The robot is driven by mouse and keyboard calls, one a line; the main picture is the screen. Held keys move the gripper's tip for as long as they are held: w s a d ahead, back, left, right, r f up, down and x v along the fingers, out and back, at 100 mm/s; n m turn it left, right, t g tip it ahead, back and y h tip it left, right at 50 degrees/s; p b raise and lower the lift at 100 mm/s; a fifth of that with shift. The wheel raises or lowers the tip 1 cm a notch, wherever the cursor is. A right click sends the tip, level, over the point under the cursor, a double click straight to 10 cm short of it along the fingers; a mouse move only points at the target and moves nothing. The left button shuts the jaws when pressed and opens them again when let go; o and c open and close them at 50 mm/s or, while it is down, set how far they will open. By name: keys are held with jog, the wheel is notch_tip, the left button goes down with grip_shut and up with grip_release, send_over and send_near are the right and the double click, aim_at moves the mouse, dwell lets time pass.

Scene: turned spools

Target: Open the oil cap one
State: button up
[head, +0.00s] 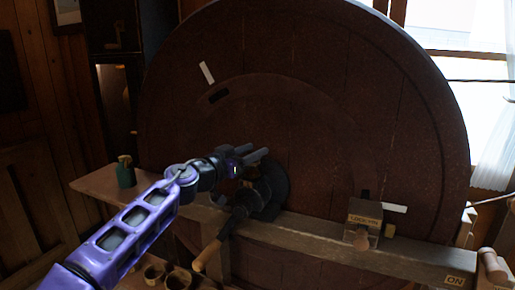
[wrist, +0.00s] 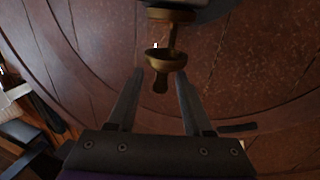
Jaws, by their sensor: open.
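A brass oil cup with a lid-like rim (wrist: 166,62) shows at the upper middle of the wrist view, below a dark block. I take it to be the oil cap; its lower tip lies between my fingertips or just beyond them, and I cannot tell if they touch. My gripper (wrist: 160,82) is open, one finger on each side. In the head view my gripper (head: 256,155) is in front of the large brown wheel (head: 300,110), close to a dark hub (head: 274,190). The oil cup is not clear in the head view.
A wooden beam (head: 310,238) crosses in front of the wheel. It carries a labelled box (head: 363,222) and a lever (head: 490,265) beside an "ON" label. A wooden-handled crank (head: 208,256) hangs below the hub. A green bottle (head: 125,175) stands on the left ledge.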

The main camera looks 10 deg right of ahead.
jog(key=shift+x, duration=1.15)
grip_shut()
